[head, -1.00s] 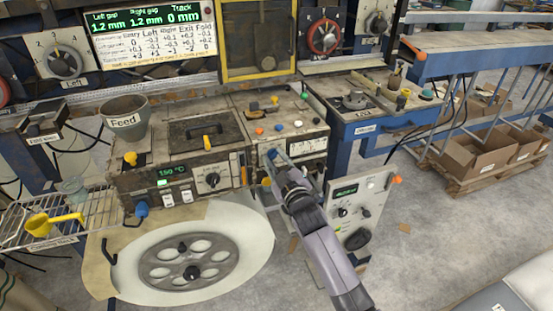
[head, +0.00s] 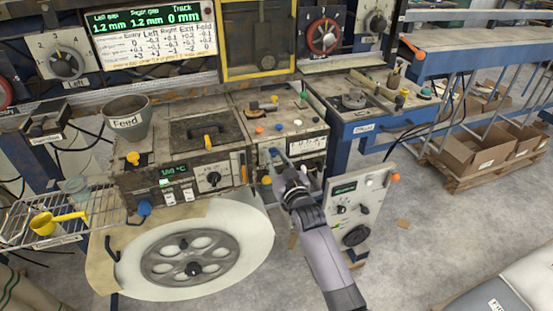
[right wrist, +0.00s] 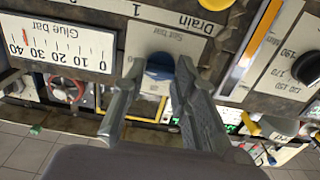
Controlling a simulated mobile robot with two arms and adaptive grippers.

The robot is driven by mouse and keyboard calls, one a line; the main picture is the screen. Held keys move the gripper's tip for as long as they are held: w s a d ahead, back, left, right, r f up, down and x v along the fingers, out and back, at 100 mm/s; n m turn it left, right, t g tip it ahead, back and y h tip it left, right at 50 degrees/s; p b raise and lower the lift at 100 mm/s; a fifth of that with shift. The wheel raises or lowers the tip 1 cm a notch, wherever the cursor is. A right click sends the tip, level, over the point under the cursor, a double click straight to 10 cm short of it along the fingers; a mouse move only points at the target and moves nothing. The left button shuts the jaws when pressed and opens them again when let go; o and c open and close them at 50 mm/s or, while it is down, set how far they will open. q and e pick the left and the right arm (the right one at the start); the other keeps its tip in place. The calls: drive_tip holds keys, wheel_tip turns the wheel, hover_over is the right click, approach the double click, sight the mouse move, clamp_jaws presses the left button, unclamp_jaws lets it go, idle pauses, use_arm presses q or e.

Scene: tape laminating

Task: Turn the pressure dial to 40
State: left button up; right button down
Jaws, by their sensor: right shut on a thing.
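The pressure dial is a blue knob (right wrist: 160,68) on the front of the machine, below the plate that holds the small levers. In the right wrist view it sits between the two fingertips of my right gripper (right wrist: 155,78), which is shut on it. In the head view the right gripper (head: 281,163) reaches the knob from below right and covers part of it. The glue bar gauge (right wrist: 62,44) appears upside down in the wrist view. Its red needle stands between the 30 and 40 marks. My left gripper is not in view.
A grey Feed pot (head: 127,122) stands left of the machine top. A second black dial (right wrist: 307,68) is beside the knob in the wrist view. A side panel (head: 355,205) with knobs stands right of my forearm. A large reel (head: 190,258) hangs below.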

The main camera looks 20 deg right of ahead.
drive_tip(key=shift+f, duration=0.1)
idle(0.3)
drive_tip(key=c, duration=1.3)
unclamp_jaws()
drive_tip(key=s, duration=1.2)
drive_tip(key=shift+d, duration=0.2)
